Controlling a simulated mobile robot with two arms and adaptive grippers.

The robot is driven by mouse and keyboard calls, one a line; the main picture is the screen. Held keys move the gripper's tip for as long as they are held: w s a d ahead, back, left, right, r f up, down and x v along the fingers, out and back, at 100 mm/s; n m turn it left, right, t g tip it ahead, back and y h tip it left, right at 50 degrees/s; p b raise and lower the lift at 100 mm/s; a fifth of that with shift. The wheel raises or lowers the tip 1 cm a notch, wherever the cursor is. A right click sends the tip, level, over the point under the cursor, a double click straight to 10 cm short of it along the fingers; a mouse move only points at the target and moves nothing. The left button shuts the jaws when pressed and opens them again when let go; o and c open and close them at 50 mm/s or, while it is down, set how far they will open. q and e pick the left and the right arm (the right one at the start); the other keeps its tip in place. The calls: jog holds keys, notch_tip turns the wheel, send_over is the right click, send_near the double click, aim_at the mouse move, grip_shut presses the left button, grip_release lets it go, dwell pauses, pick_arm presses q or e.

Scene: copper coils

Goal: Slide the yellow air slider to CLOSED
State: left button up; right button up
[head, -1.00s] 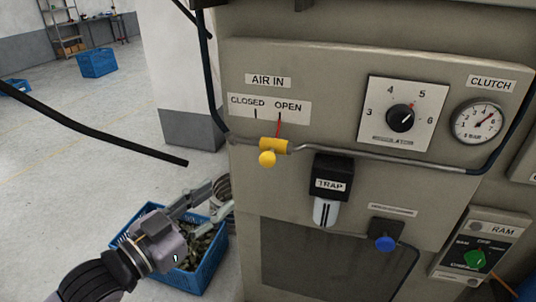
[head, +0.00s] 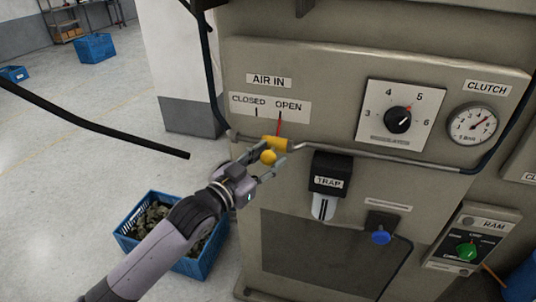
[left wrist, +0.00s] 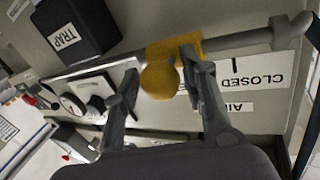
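The yellow air slider (head: 274,142) sits on a grey horizontal pipe under the AIR IN label. Its red pointer (head: 279,123) stands at the OPEN mark, right of CLOSED. Its round yellow knob (head: 268,157) sticks out toward me. My left gripper (head: 271,160) is open, with a finger on either side of the knob. In the left wrist view the knob (left wrist: 160,80) lies between the fingertips of the gripper (left wrist: 160,84), with a visible gap to the left finger. I cannot tell whether the right finger touches it. My right gripper is out of view.
The black TRAP unit (head: 328,178) hangs just right of the slider. A regulator dial (head: 398,119), a pressure gauge (head: 472,124) and a blue knob (head: 381,238) are farther right. A blue crate (head: 200,267) stands on the floor below my left arm.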

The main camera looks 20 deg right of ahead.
pick_arm(q)
jog(key=shift+w+d, duration=0.1)
jog(key=shift+d, duration=0.05)
grip_shut()
dwell(0.5)
